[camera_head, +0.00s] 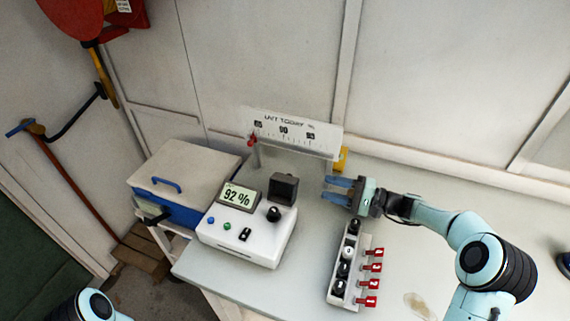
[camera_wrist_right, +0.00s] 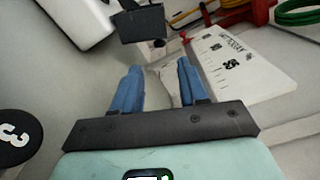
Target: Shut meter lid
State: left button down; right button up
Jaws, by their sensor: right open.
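The white meter (camera_head: 245,235) stands on the bench with a display reading 92 %. A dark grey square lid (camera_head: 284,188) stands raised at its back right corner, above a black knob (camera_head: 273,214). The lid also shows at the top of the right wrist view (camera_wrist_right: 142,24). My right gripper (camera_head: 327,189) is open and empty, to the right of the lid and apart from it. Its blue fingers (camera_wrist_right: 160,68) point toward the lid side in the wrist view. Only a piece of my left arm shows at the bottom left of the head view; its gripper is out of view.
A white scale board (camera_head: 292,133) stands behind the meter. A blue box with a beige top (camera_head: 187,172) is left of it. A switch strip with red tags (camera_head: 349,265) lies below my right gripper. The bench right of my arm is mostly clear.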

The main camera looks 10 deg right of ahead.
aim_at(289, 174)
jog(key=shift+m, duration=0.4)
jog(key=p+x, duration=0.1)
jog(key=x, duration=0.3)
jog(key=p+x, duration=0.1)
jog(key=x, duration=0.3)
jog(key=p+x, duration=0.1)
jog(key=x, duration=0.4)
jog(key=shift+w+d+f, duration=0.1)
jog(key=shift+w+f, duration=0.15)
jog(key=shift+w, duration=0.05)
pick_arm(q)
jog(key=w+r, duration=0.3)
jog(key=r, duration=0.1)
jog(key=shift+w+a, duration=0.1)
jog(key=shift+w, duration=0.1)
pick_arm(e)
jog(key=shift+c, duration=0.2)
pick_arm(q)
jog(key=shift+s, duration=0.1)
pick_arm(e)
grip_shut()
